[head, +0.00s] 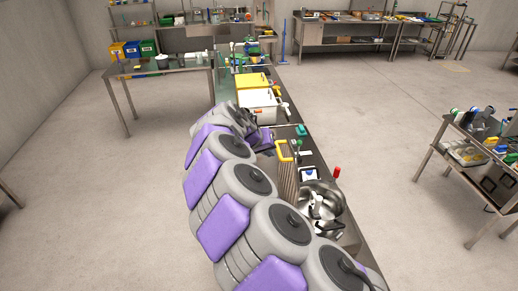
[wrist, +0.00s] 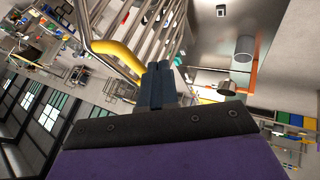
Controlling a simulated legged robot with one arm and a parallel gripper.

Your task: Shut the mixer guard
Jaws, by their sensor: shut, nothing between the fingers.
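The mixer's steel bowl (head: 325,212) is open to view at the lower right of my arm in the head view. The wire guard (head: 287,185) stands raised beside the bowl, with its yellow handle (head: 284,150) at the top. In the wrist view, the guard's bars (wrist: 155,35) and the bent yellow handle (wrist: 118,55) are close, just left of and beyond my fingers. My gripper (wrist: 158,82) is shut and empty, its dark fingertips near the handle's lower end. I cannot tell if they touch it. In the head view my arm hides the fingers.
A yellow bin (head: 251,82) and a white bin (head: 256,98) stand on the bench behind the mixer. A steel cart (head: 480,150) with several items stands at right. The floor between is clear.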

